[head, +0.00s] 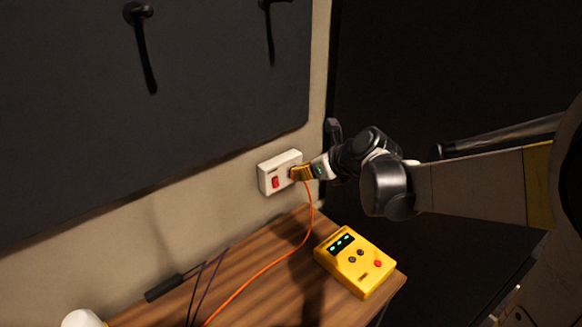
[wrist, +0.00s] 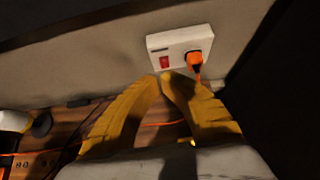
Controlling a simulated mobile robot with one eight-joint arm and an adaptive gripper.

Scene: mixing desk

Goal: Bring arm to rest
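My arm (head: 390,188) reaches in from the right in the head view. My gripper (head: 302,172) is in front of the white wall socket (head: 268,179) and overlaps its right part there. In the wrist view, the yellow fingers of my gripper (wrist: 160,77) come together at the tips with nothing between them. The tips appear just below the socket (wrist: 178,42), left of the orange plug (wrist: 195,62). The plug sits in the socket's right side, apart from the fingers in the picture.
A red switch (head: 275,182) is on the socket's left. An orange cord (head: 262,272) runs down onto the wooden desk (head: 285,290). A yellow meter (head: 355,262) with a lit display stands on the desk. A black-handled tool (head: 165,287) lies at left. A dark panel (head: 150,100) with hooks hangs above.

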